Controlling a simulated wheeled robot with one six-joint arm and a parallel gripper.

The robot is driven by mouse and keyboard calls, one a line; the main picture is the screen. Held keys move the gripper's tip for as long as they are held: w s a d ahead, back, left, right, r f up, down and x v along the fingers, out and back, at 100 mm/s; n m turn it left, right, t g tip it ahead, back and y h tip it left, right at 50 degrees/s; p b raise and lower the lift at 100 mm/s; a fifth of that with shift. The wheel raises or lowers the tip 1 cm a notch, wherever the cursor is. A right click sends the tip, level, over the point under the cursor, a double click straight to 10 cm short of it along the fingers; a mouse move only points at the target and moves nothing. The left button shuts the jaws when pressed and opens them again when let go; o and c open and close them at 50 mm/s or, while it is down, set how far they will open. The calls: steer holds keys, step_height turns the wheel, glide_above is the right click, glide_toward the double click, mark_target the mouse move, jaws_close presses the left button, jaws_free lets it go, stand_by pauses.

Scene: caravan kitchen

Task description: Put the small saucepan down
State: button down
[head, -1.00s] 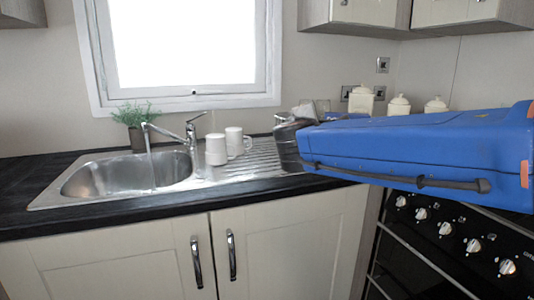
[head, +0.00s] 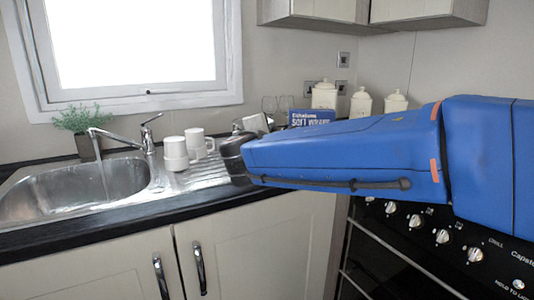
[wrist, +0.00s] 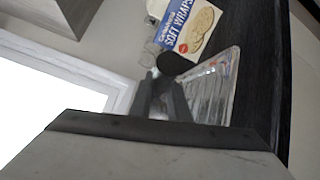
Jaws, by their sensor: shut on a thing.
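My gripper (wrist: 161,88) is shut in the wrist view, with a dark rounded piece (wrist: 174,64) at its fingertips. This looks like part of the small saucepan, but its pan body cannot be made out. In the head view my gripper (head: 252,124) shows only as a grey bit past the dark wrist, over the right end of the ribbed steel drainer (head: 205,176). My own blue arm hides most of what is there. The drainer also shows in the wrist view (wrist: 215,88), beyond and to the right of the fingers. I cannot tell whether the pan touches it.
Two white mugs (head: 175,154) stand on the drainer, left of my gripper. A soft wraps pack (head: 311,117) and wine glasses stand behind. White canisters (head: 361,104) are at the back right. The sink (head: 75,190) is left, under a tap; the oven (head: 430,245) is right.

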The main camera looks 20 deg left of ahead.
steer(key=shift+f, duration=2.85)
steer(key=c, duration=1.7)
jaws_free()
steer(key=shift+f, duration=0.1)
steer(key=shift+o, duration=0.2)
steer(key=s+d, duration=0.3)
steer(key=s, duration=1.4)
steer(key=shift+d+r, duration=0.15)
steer(key=shift+r, duration=0.3)
steer(key=shift+s, duration=0.1)
